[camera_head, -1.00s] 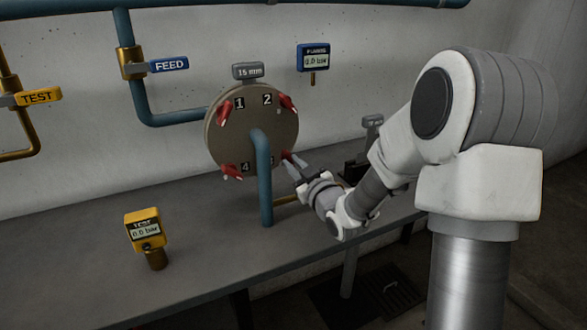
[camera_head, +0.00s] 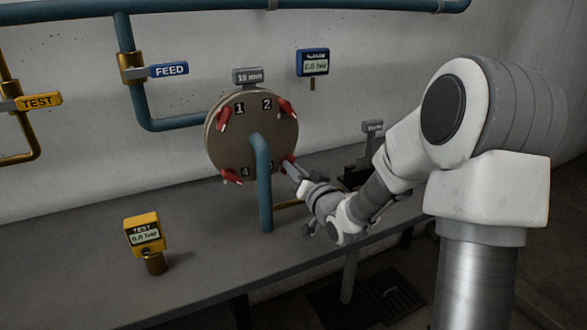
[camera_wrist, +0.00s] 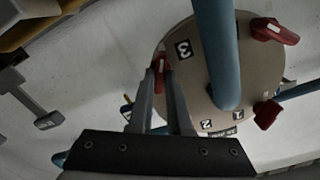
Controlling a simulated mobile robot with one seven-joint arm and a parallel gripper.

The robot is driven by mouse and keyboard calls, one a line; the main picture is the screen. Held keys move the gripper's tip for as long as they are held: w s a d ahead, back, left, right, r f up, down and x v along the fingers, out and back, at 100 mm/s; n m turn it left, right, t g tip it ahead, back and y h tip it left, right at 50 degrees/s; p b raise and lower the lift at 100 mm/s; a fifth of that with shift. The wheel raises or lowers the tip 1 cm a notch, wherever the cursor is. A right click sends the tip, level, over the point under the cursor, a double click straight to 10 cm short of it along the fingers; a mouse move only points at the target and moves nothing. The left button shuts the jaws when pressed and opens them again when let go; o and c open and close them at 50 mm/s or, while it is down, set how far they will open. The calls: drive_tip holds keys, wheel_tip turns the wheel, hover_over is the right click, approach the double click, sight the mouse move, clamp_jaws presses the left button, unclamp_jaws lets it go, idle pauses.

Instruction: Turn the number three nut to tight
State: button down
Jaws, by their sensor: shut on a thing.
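The round grey-brown plate (camera_head: 228,140) stands on the bench with red nuts at its numbered corners. The number three nut is at the lower right, mostly hidden by my gripper in the head view. In the wrist view the red number three nut (camera_wrist: 159,66) shows between the fingertips, beside the "3" label (camera_wrist: 183,49). My gripper (camera_head: 290,166) is shut on this nut; its fingers also show in the wrist view (camera_wrist: 160,82). The number one nut (camera_head: 224,115), number two nut (camera_head: 287,110) and number four nut (camera_head: 232,177) are red with pale marks.
A blue pipe (camera_head: 264,185) rises in front of the plate, close left of my gripper. A yellow test gauge (camera_head: 143,231) stands on the bench (camera_head: 80,260). A blue gauge (camera_head: 313,62) is on the wall. A grey-tagged lever (camera_head: 372,128) stands behind my arm.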

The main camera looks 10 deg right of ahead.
drive_tip(key=shift+m, duration=0.3)
idle(0.4)
drive_tip(key=c, duration=0.9)
unclamp_jaws()
drive_tip(key=shift+o, duration=0.2)
